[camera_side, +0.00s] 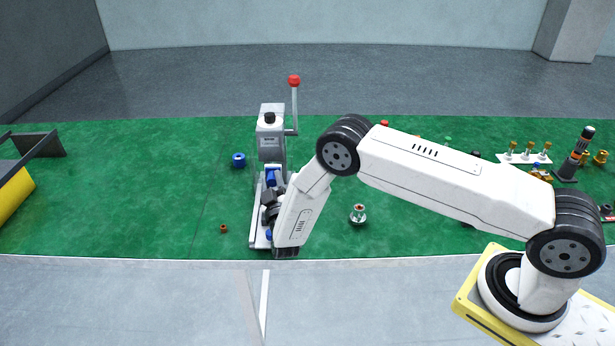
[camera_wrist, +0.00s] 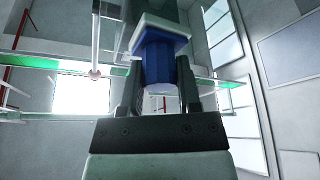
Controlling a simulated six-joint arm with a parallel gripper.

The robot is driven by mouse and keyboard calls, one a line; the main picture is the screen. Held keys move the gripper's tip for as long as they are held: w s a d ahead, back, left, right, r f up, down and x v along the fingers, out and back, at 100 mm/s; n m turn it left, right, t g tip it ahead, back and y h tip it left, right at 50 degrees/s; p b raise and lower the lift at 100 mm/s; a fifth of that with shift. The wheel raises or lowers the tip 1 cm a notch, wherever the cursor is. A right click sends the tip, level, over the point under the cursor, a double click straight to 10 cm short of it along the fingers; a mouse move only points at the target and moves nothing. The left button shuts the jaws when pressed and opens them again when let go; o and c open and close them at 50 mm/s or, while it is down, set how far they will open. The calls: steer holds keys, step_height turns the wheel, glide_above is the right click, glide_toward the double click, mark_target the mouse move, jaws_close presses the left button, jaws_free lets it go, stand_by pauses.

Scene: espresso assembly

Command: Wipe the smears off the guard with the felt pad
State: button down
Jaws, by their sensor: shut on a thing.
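My gripper (camera_side: 269,203) is low in front of the lever press (camera_side: 271,135) in the side view, pointing upward. In the wrist view my gripper (camera_wrist: 160,80) is shut on a blue block (camera_wrist: 157,62) with a pale plate at its far end, apparently the felt pad (camera_wrist: 163,28). The blue block also shows above the jaws in the side view (camera_side: 271,178). A clear pane with green-tinted edges, apparently the guard (camera_wrist: 50,63), crosses the wrist view behind the pad. I cannot make out smears or tell whether the pad touches the pane.
A red-knobbed lever (camera_side: 294,100) stands up beside the press. A blue ring (camera_side: 238,160), a small brown part (camera_side: 223,229) and a metal part (camera_side: 358,214) lie on the green mat (camera_side: 130,190). A white rack (camera_side: 525,157) stands at right. The left mat is mostly clear.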

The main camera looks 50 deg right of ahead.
steer(key=shift+w+a, duration=0.35)
stand_by(0.3)
steer(key=shift+w+a, duration=0.8)
steer(key=shift+w, duration=0.05)
steer(key=shift+s+d, duration=1)
steer(key=shift+s, duration=0.15)
steer(key=shift+d, duration=0.15)
steer(key=shift+s+d, duration=0.7)
steer(key=shift+s, duration=0.1)
